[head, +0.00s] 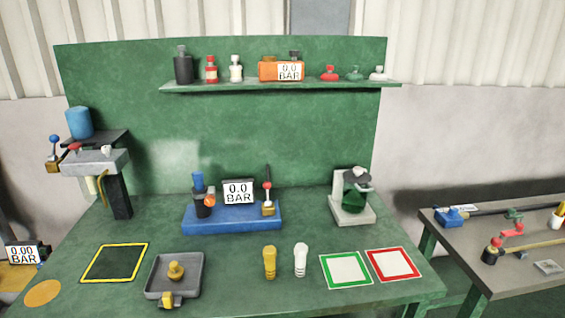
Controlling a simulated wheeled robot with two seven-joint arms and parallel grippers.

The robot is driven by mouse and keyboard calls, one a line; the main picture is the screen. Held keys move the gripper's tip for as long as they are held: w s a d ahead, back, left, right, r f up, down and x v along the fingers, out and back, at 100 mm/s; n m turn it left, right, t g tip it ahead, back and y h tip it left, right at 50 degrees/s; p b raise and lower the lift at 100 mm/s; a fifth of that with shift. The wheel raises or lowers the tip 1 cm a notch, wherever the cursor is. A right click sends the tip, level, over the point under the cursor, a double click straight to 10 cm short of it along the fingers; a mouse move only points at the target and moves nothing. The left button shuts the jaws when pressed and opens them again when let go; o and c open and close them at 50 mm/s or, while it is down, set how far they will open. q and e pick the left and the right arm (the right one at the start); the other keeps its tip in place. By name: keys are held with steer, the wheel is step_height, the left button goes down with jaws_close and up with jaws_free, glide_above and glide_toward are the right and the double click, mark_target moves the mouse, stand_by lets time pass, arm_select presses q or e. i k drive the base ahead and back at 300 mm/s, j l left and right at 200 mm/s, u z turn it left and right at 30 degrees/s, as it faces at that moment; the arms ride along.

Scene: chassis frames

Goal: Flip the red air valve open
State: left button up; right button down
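Several parts show red, and I cannot tell for sure which one is the air valve. On the blue base (230,217) at the middle of the green bench, a brass valve (268,208) has an upright dark lever topped by a red ball (267,185). On the right-hand table, a red fitting (512,229) sits near a dark red-capped part (492,250). At the left stand, a small red handle (72,148) lies on a grey block, beside a brass valve with a blue-ball lever (54,152). Neither of my grippers is in view.
A grey tray (189,259), yellow and white pegs, and green-framed (346,285) and red-framed (414,264) squares lie in front. A shelf (340,85) above holds bottles.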

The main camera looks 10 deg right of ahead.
mark_target(267, 185)
steer(key=i+l, duration=0.15)
steer(key=i, duration=0.35)
steer(key=i+l, duration=0.1)
steer(key=i, duration=0.4)
